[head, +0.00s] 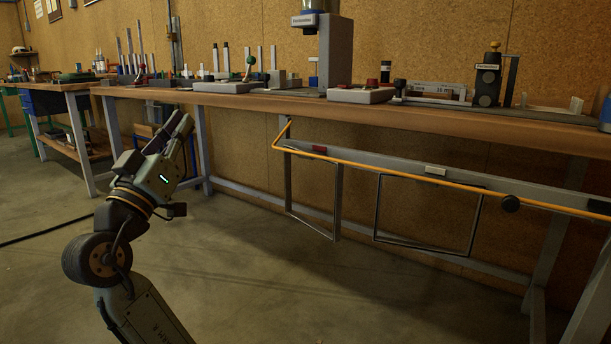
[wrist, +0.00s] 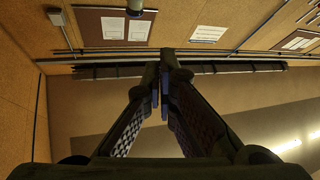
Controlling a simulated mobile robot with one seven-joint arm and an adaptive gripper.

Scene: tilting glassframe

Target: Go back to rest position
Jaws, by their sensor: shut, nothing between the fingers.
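My gripper (head: 182,125) is in the left half of the head view, raised on my bent arm and pointing up and to the right. It is in front of the workbench and apart from it. In the wrist view the fingertips of my gripper (wrist: 160,85) meet, with nothing between them. Two thin glass frames hang below the bench, a left frame (head: 337,203) turned at an angle and a right frame (head: 375,215) facing more toward me. My gripper touches neither.
The long workbench (head: 400,114) carries several fixtures and tools. An orange bar (head: 400,169) runs along its front below the top. A second bench (head: 78,137) stands at the far left. The concrete floor (head: 290,300) in front is clear, with a black cable (head: 45,234) at left.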

